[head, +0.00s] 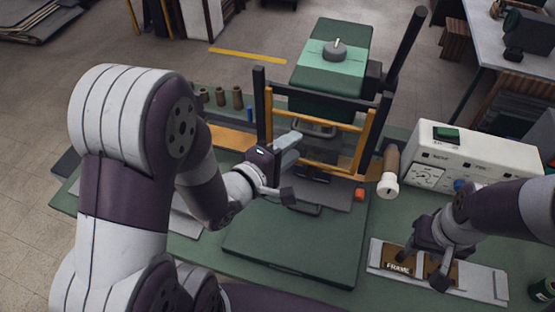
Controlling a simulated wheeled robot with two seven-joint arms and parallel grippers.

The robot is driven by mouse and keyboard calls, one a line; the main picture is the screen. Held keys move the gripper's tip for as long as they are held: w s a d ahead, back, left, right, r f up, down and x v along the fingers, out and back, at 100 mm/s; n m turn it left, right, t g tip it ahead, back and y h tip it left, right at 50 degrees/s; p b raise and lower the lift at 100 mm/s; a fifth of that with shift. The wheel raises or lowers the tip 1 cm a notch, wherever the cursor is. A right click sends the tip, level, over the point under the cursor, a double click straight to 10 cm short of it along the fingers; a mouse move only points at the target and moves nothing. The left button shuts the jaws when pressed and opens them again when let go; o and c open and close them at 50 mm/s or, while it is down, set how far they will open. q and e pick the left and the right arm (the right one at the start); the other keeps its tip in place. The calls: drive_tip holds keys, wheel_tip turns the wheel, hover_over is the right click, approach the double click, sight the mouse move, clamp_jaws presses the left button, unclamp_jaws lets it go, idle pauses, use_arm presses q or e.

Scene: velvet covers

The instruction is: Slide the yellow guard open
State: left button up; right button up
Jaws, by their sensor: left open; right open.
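The yellow guard (366,142) is an open rectangular frame set between the dark uprights of the green press (330,75), in the upper middle of the head view. Its lower bar is partly hidden by my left gripper. My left gripper (289,168) is open, in front of the guard's lower left part, with nothing seen between its fingers. I cannot tell whether it touches the guard. My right gripper (422,270) is open at the lower right, pointing down over a pale plate (478,283) with a "FRAME" label, well away from the guard.
A white control box (470,155) with a green button and blue knob stands right of the press. Several brown spools (220,97) stand behind left. A flat green panel (290,245) fills the front of the bench.

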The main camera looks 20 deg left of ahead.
use_arm(q)
drive_tip(key=v, duration=0.4)
drive_tip(key=shift+s+a+r, duration=0.1)
drive_tip(key=shift+s, duration=0.25)
drive_tip(key=s+a+f+m+g+y+b, duration=0.1)
drive_tip(key=s+a+f+m+g+y, duration=0.1)
drive_tip(key=a+f+m+g+y, duration=0.25)
drive_tip(key=s+a+f+m+g+y+b, duration=0.1)
drive_tip(key=s+a+f+m+g+y, duration=0.1)
drive_tip(key=a+f+m+g, duration=0.45)
drive_tip(key=s+d+f+m+g+b, duration=0.2)
drive_tip(key=d+f+m+b, duration=0.1)
drive_tip(key=d+f+b, duration=0.2)
drive_tip(key=shift+d+m+b, duration=0.3)
drive_tip(key=shift+d+b, duration=0.35)
drive_tip(key=shift+d, duration=0.3)
drive_tip(key=shift+s+a, duration=0.1)
